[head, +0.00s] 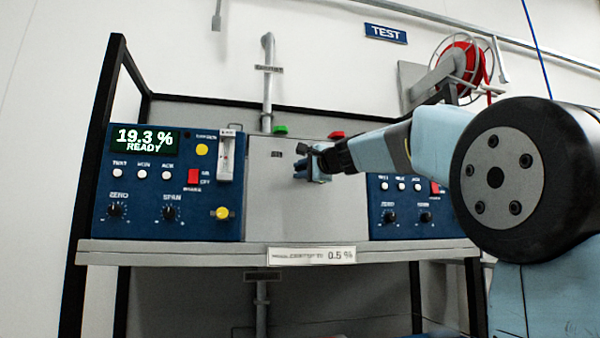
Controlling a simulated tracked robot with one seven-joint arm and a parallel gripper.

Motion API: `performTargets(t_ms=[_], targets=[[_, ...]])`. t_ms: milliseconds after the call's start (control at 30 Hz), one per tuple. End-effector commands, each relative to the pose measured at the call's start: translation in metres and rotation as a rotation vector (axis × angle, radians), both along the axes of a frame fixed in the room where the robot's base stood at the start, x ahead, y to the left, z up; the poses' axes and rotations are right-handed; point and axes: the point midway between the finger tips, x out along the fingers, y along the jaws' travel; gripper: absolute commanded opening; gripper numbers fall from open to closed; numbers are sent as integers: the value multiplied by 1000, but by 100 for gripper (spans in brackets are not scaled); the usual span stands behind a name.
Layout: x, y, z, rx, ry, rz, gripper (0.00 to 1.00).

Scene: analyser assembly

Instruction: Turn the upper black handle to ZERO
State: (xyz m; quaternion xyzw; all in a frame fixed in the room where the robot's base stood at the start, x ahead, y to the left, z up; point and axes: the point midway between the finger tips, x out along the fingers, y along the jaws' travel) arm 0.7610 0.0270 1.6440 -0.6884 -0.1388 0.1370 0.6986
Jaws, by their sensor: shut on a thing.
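My gripper (312,166) is in front of the grey middle panel (268,195), reaching in from the right. It is shut on what appears to be the upper black handle (303,149); a small dark end shows at the upper left of the fingers. The rest of the handle is hidden by the gripper, so I cannot tell its pointing direction. A small dark label (277,154) sits left of the fingers, too small to read. The left analyser (150,190) shows 19.3 % and READY on its display (145,140).
A right analyser (400,232) with knobs stands partly behind my arm. A shelf edge (180,246) with a 0.5 % plate (311,255) runs below. Black frame posts (92,200) stand at left. A red hose reel (462,70) and a TEST sign (386,33) are above.

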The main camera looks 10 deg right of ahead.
Motion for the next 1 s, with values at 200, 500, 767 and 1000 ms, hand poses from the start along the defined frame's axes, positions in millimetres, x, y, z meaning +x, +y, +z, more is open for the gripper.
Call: performTargets(t_ms=[200,500,767,1000], targets=[[1,-3,-2,1,4,-4,0],[1,-2,-1,0,2,-3,40],[0,-1,-1,0,1,-1,43],[-18,-8,0,0,0,-1,43]])
